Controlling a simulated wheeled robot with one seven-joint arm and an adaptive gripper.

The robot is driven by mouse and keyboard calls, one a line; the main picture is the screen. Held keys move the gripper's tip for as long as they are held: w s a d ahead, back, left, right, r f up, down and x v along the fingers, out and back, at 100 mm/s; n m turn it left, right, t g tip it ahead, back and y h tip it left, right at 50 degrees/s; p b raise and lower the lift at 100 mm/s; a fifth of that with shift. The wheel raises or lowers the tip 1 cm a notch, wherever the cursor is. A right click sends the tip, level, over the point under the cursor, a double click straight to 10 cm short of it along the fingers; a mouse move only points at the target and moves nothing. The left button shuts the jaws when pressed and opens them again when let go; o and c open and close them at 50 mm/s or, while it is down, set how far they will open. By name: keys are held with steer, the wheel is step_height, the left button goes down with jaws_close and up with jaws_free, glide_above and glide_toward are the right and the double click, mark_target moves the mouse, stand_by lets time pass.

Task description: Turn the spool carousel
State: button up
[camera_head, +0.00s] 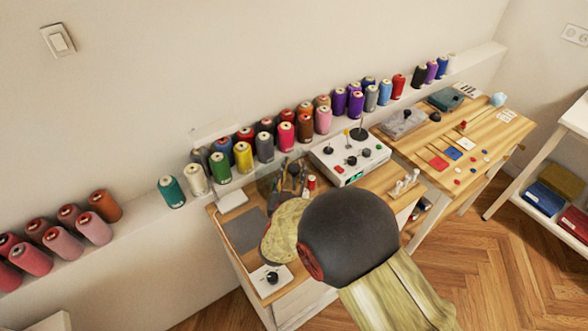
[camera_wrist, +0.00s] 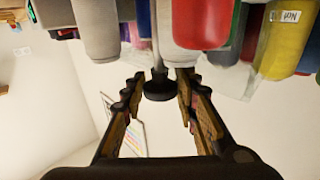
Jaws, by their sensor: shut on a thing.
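In the wrist view my gripper (camera_wrist: 160,80) has its two fingers on either side of a small black knob (camera_wrist: 158,92) on a thin grey stem. The fingers are closed on this knob. Thread spools stand close around the stem, among them a grey one (camera_wrist: 97,30), a red one (camera_wrist: 229,28) and a yellow one (camera_wrist: 284,42). Clear plastic shows beside them. The carousel is not clear as a whole. In the head view my arm covers part of the bench, and I cannot make out the fingertips.
A long wall shelf (camera_head: 140,214) holds several coloured spools behind the bench. A white control box (camera_head: 348,160) with knobs stands on the bench. A second wooden table (camera_head: 470,128) with small coloured pieces is at the right. Floor (camera_head: 500,245) shows at the lower right.

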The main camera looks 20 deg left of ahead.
jaws_close()
